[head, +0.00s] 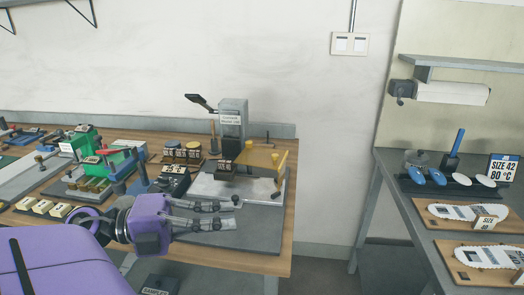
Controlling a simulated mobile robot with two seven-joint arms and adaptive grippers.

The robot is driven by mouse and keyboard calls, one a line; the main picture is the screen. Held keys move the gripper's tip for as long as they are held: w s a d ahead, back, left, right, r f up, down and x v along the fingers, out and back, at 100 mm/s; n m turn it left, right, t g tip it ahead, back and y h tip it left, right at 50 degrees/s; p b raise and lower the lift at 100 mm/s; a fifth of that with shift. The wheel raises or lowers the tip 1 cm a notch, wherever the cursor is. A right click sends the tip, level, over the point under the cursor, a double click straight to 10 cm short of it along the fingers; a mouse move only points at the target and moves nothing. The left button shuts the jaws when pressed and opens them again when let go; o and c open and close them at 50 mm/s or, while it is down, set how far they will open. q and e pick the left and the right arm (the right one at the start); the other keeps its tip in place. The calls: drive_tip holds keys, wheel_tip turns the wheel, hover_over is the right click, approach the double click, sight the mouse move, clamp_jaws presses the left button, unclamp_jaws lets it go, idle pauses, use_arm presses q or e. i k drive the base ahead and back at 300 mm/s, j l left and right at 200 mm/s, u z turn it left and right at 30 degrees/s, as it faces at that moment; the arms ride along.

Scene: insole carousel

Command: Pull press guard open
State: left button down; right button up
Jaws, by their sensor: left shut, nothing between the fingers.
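The press (232,122) stands at the right end of the wooden bench. It has a grey column with a label, a black lever and a pale base plate. A yellow part (262,156), which looks like its guard, sits low at the front right of the column. I cannot tell how far open it is. A thin rod with a knob (277,185) stands at its right front. My left gripper (234,215), purple with grey fingers, is shut and empty. In the picture it lies in front of the press and below the yellow part, apart from it. My right gripper is out of view.
Left of the press stand several small labelled jars (174,150), a dark box with a label (175,180) and green fixtures (85,145). A second table (400,195) with insoles stands at right, across a gap.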

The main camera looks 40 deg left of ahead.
sight(262, 157)
drive_tip(key=i+j, duration=0.3)
drive_tip(key=j, duration=0.15)
drive_tip(key=i+j, duration=0.3)
drive_tip(key=j, duration=0.1)
